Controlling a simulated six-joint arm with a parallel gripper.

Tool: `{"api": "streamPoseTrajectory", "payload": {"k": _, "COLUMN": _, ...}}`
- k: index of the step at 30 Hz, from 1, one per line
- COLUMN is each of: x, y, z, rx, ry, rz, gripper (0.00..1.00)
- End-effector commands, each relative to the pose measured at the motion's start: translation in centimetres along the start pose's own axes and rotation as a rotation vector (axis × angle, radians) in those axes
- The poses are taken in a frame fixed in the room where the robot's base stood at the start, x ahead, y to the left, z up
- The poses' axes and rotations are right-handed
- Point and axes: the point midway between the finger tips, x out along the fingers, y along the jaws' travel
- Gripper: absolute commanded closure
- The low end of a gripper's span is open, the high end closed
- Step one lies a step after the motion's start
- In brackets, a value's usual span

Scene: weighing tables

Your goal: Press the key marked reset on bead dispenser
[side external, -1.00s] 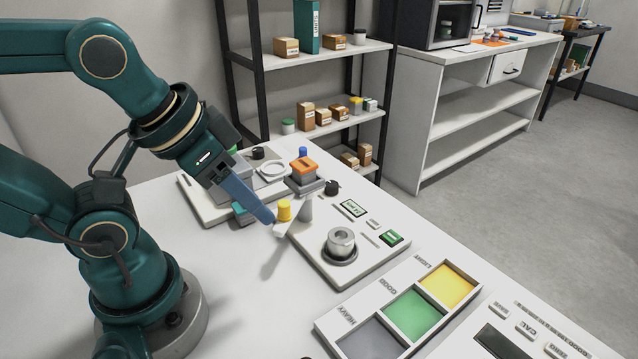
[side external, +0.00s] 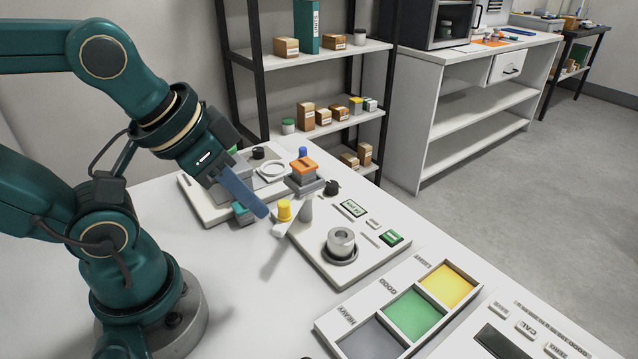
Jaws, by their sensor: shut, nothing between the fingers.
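A white device (side external: 318,262) stands in the middle of the table and may be the bead dispenser; no name is readable on it. It bears a yellow knob (side external: 285,210), a grey post, a black knob (side external: 332,188), a small green-framed display (side external: 354,208), a small pale key (side external: 373,224) and a green key or display (side external: 391,238). A metal cup (side external: 341,241) sits on its round pan. I cannot read which key is marked reset. My gripper (side external: 262,212) is shut and empty, its blue fingers pointing down and right, just left of the yellow knob and apparently apart from it.
A sorting tray (side external: 330,326) with grey, green and yellow compartments lies at the front. A panel with keys including CAL (side external: 517,328) is at lower right.

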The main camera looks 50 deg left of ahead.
Motion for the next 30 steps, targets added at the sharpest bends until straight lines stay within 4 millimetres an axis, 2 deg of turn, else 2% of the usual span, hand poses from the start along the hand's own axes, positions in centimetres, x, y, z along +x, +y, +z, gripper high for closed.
{"api": "streamPoseTrajectory", "payload": {"k": 25, "x": 0.0, "y": 0.0, "z": 0.0, "rx": 0.0, "ry": 0.0, "rz": 0.0, "gripper": 1.0}}
{"api": "streamPoseTrajectory", "payload": {"k": 28, "x": 0.0, "y": 0.1, "z": -0.4, "rx": 0.004, "ry": 0.02, "rz": 0.003, "gripper": 1.0}}
{"api": "streamPoseTrajectory", "payload": {"k": 30, "x": -0.2, "y": 0.5, "z": -1.5, "rx": -0.007, "ry": 0.063, "rz": 0.023, "gripper": 1.0}}
